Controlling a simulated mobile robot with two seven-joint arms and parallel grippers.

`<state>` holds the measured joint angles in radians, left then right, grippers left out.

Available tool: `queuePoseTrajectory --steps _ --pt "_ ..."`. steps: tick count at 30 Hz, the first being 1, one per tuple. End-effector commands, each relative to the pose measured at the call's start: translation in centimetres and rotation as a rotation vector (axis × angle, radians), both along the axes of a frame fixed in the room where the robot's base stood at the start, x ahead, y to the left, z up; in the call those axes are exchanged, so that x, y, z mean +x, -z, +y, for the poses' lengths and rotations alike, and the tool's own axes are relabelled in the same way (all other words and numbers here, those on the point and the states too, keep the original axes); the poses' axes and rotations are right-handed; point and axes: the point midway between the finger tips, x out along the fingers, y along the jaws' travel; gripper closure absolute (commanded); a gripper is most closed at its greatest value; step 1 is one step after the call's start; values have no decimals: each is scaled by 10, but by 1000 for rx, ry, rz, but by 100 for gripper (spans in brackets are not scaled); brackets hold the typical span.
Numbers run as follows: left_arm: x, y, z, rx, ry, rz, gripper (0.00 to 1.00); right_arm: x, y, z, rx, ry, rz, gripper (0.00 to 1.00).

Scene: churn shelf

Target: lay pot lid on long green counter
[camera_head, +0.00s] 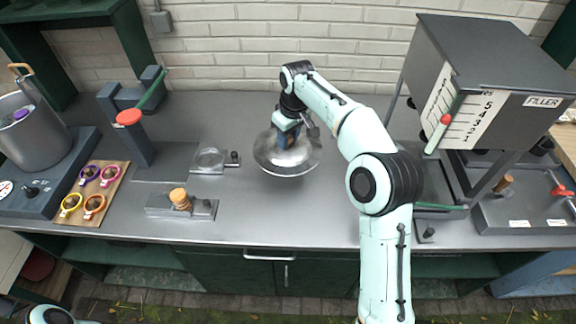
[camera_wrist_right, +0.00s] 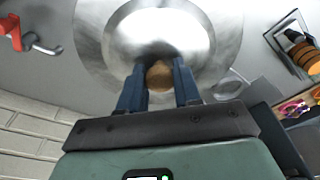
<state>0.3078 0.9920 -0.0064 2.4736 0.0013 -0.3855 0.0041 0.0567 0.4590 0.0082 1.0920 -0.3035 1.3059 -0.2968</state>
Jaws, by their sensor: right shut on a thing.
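The pot lid (camera_head: 270,160) is a round, shiny metal disc with a brown knob (camera_wrist_right: 159,76). It shows over the middle of the long green counter (camera_head: 335,225), which has a grey top and green doors below. My right gripper (camera_head: 287,138) is above the lid, with its two blue fingers (camera_wrist_right: 159,88) shut on the knob. In the head view the lid looks roughly level. I cannot tell whether its rim touches the counter top. My left gripper is out of view.
A large pot (camera_head: 35,135) stands at the far left, beside a wooden board (camera_head: 85,210) with coloured rings. A red-topped press (camera_head: 128,118) and a cork-topped fixture (camera_head: 180,200) stand left of the lid. The grey filler (camera_head: 490,55) stands right.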

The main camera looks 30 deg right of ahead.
Motion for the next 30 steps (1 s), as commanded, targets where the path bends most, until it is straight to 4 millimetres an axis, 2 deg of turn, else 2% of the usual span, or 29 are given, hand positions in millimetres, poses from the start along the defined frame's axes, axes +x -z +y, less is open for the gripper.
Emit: queuePoseTrajectory --steps 1,3,11,19,23,30 --pt "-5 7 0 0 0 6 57 -1 17 0 0 1 4 100" --pt "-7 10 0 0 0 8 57 -1 31 0 0 0 3 100" --pt "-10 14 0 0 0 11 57 1 53 0 0 0 -2 100" --pt "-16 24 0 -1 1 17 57 0 98 0 0 1 1 100" --pt "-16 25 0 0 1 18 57 1 106 0 0 1 -3 100" --pt "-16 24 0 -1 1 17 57 1 105 0 0 1 -4 100"
